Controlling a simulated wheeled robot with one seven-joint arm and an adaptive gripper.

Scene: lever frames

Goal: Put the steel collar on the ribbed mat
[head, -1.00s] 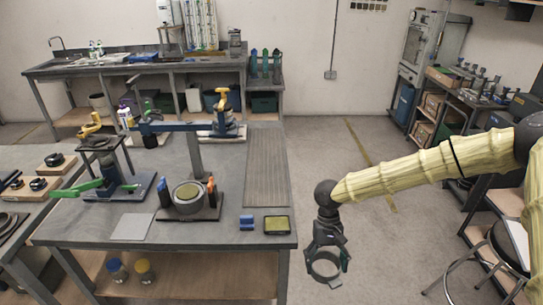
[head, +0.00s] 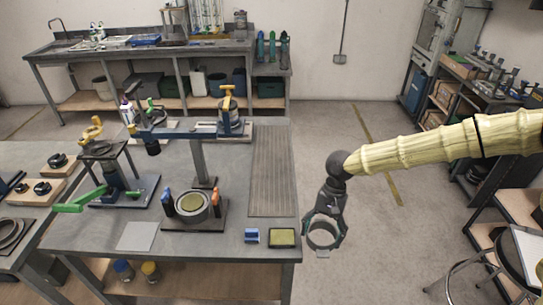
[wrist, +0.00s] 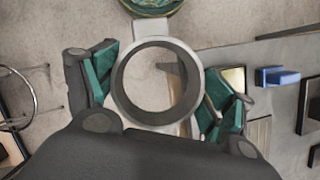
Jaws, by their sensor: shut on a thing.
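The steel collar (head: 322,246) is a grey ring with a small tab, held between the fingers of my gripper (head: 323,232). In the wrist view the collar (wrist: 117,85) sits between the green finger pads of my gripper (wrist: 157,85), one on each side. It hangs over the floor, just right of the workbench's front right corner. The ribbed mat (head: 272,175) is a long grey-brown strip along the right side of the bench top, up and left of my gripper. Its surface is bare.
A blue block (head: 252,236) and a dark tray with a yellowish face (head: 284,238) lie at the bench's near right corner. A stool (head: 497,258) is at right.

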